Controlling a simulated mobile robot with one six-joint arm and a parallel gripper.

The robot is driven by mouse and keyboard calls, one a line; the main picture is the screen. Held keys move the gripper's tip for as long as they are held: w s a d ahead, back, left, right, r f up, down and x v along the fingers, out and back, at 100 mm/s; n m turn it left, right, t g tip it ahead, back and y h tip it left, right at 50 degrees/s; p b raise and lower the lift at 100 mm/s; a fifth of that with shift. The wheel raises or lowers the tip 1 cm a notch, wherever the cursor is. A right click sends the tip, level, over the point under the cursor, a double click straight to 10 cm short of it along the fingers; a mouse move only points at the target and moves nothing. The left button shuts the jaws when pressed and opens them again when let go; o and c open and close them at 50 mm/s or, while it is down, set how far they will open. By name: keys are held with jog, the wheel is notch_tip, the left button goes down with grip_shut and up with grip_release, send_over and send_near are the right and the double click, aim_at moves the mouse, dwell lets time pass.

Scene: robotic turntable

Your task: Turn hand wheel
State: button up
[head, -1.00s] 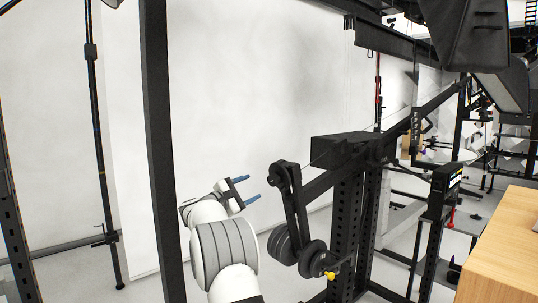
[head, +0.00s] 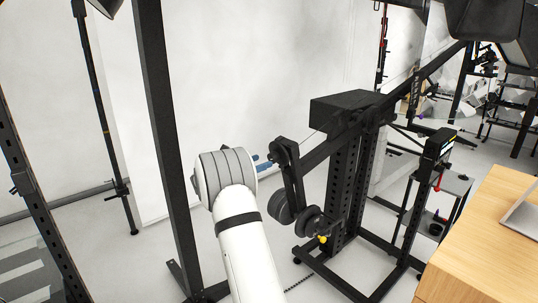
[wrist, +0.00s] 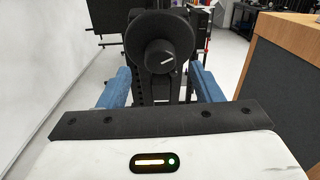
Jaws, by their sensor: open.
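A round black hand wheel (wrist: 168,50) with a raised hub and a small pale mark stands ahead of my gripper in the wrist view. My gripper (wrist: 158,72) is open, with its two blue fingers left and right of the lower part of the wheel. I see nothing between the fingers held, and cannot tell whether they touch the wheel. In the head view my gripper (head: 264,162) is mostly hidden behind my wrist; only blue finger parts show, close to the left of the black round hub (head: 283,151) on the machine's arm.
The black machine frame (head: 352,160) carries round black discs (head: 284,207) and a yellow knob (head: 323,239) low on its arm. A black post (head: 165,130) stands left of my arm. A wooden table (head: 480,250) is at the right.

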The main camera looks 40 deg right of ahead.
aim_at(271, 159)
jog(key=d+p, duration=0.1)
jog(key=d, duration=0.4)
jog(key=shift+w, duration=0.15)
jog(key=shift+a, duration=0.1)
jog(key=c, duration=1)
jog(key=shift+f+b, duration=0.1)
jog(key=shift+b, duration=0.55)
jog(key=m+t+b, duration=0.1)
jog(key=m+b, duration=0.1)
jog(key=b, duration=0.5)
jog(key=m+t+b, duration=0.1)
jog(key=m+b, duration=0.2)
jog(key=b, duration=0.4)
jog(key=m+t+b, duration=0.1)
jog(key=m+b, duration=0.1)
jog(key=b, duration=0.6)
jog(key=shift+s+f+m+t, duration=0.1)
jog(key=shift+s+m+t, duration=0.25)
jog(key=shift+m+t, duration=0.05)
